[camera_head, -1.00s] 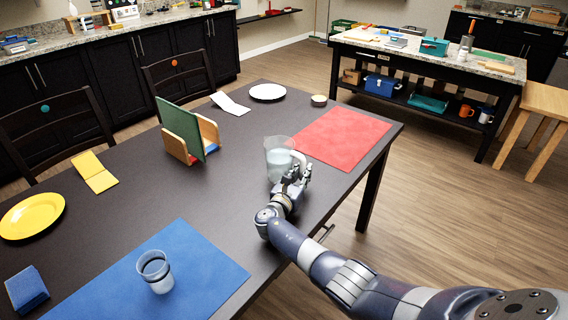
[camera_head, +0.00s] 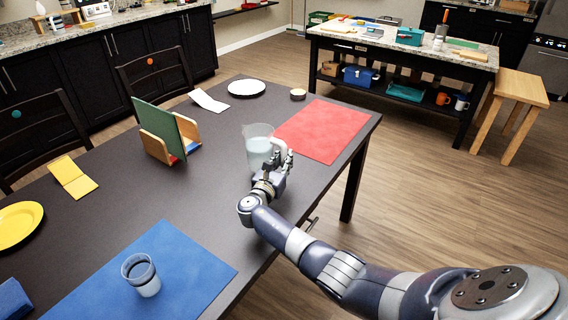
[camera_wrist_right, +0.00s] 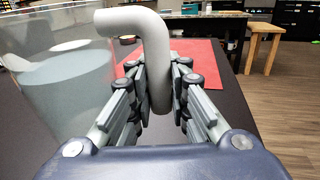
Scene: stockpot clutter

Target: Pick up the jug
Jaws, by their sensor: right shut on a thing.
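The jug (camera_head: 258,148) is clear with whitish liquid in it and a pale grey handle. It stands upright near the right edge of the dark table, beside the red mat. In the right wrist view the jug's body (camera_wrist_right: 62,85) fills the left side and its handle (camera_wrist_right: 152,40) is between my fingers. My right gripper (camera_head: 284,163) is shut on the handle; its fingers press on both sides of it in the right wrist view (camera_wrist_right: 161,88). I cannot tell whether the jug's base touches the table. My left gripper is not in view.
A red mat (camera_head: 322,131) lies just beyond the jug. A glass (camera_head: 142,276) stands on a blue mat (camera_head: 190,262) at the front. A wooden holder with a green board (camera_head: 160,130) stands left of the jug. A white plate (camera_head: 246,88) and small bowl (camera_head: 298,94) are at the back.

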